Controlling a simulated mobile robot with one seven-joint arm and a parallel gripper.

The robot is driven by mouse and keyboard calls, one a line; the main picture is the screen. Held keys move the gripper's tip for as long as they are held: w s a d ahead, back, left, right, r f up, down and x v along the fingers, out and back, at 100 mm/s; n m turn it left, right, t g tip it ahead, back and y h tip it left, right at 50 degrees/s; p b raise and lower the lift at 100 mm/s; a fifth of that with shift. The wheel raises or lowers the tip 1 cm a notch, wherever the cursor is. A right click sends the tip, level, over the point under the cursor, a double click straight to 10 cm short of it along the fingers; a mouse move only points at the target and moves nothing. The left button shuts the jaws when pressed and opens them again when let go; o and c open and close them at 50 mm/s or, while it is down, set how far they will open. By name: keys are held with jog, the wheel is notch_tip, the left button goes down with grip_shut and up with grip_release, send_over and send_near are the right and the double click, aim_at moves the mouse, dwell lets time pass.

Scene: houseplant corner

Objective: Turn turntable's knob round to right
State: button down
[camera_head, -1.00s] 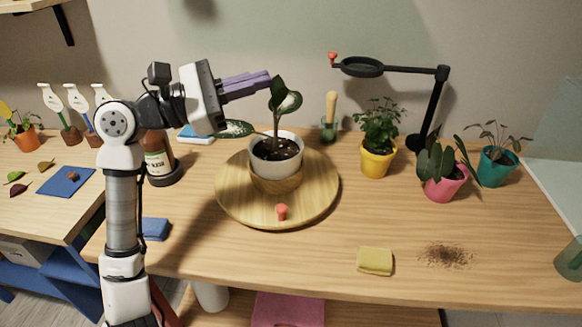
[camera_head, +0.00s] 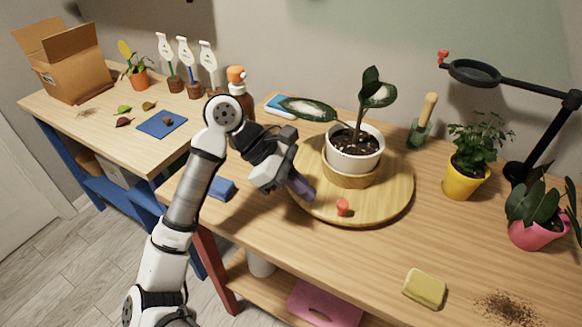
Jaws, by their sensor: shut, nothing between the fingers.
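The round wooden turntable (camera_head: 385,205) lies on the bench, right of centre in the head view. Its red knob (camera_head: 343,207) stands up near the front edge, toward the viewer. A white pot (camera_head: 356,160) with a leafy plant (camera_head: 372,90) sits on the turntable in a wooden base. My gripper (camera_head: 303,192) is shut and empty, its purple fingers pointing down to the right. The fingertips show at the turntable's front-left rim, left of the knob and apart from it. I cannot tell whether they touch the rim.
A magnifier lamp (camera_head: 474,72), a yellow pot (camera_head: 467,172) and a pink pot (camera_head: 537,232) stand at the right. A yellow sponge (camera_head: 424,288) and spilled soil (camera_head: 507,308) lie in front. A spray bottle (camera_head: 238,88) stands behind my arm. A blue cloth (camera_head: 222,188) lies left of my gripper.

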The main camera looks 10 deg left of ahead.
aim_at(334, 212)
jog(key=d+p, duration=0.1)
jog(key=d, duration=0.1)
jog(key=d+f, duration=0.1)
jog(key=d, duration=0.1)
jog(key=d+f+p, duration=0.1)
jog(key=d, duration=0.1)
jog(key=shift+s+d+p, duration=0.1)
jog(key=shift+s+p, duration=0.15)
jog(key=shift+p, duration=0.1)
jog(key=shift+d+f+b, duration=0.1)
jog(key=shift+f+b, duration=0.1)
jog(key=shift+b, duration=0.45)
